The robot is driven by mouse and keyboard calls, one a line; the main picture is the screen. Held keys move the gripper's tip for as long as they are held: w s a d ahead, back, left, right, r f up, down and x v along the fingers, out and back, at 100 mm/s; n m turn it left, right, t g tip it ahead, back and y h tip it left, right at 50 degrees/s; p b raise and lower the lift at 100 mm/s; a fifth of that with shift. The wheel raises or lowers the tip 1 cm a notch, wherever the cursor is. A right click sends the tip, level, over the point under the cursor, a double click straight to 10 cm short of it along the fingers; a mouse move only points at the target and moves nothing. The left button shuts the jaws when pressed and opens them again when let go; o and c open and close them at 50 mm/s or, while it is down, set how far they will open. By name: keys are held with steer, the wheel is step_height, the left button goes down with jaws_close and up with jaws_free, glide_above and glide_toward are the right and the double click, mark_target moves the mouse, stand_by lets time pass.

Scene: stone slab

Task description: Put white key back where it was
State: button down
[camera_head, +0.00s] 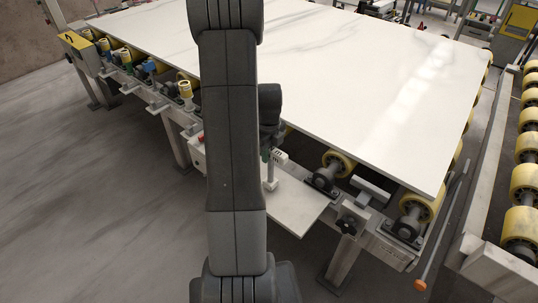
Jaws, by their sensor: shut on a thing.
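My gripper (268,143) is at the end of my dark arm, near the front edge of the stone slab. It is shut on the white key (271,172), a small pale piece that hangs below it roughly upright. The key's lower end is over a small white shelf (298,208); I cannot tell whether it touches the shelf. My arm hides part of the gripper and the left part of the shelf.
The large white slab (350,70) lies on a roller frame behind the gripper. Yellow rollers (418,207) and brackets line the frame's near edge. Another roller conveyor (526,185) stands at right. Grey floor (100,200) is clear at left.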

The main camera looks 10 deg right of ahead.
steer(key=shift+f, duration=0.6)
steer(key=shift+f, duration=0.15)
steer(key=c, duration=1.1)
jaws_free()
step_height(320, 180, up, 12)
steer(key=shift+r+b, duration=0.15)
steer(key=shift+b, duration=0.15)
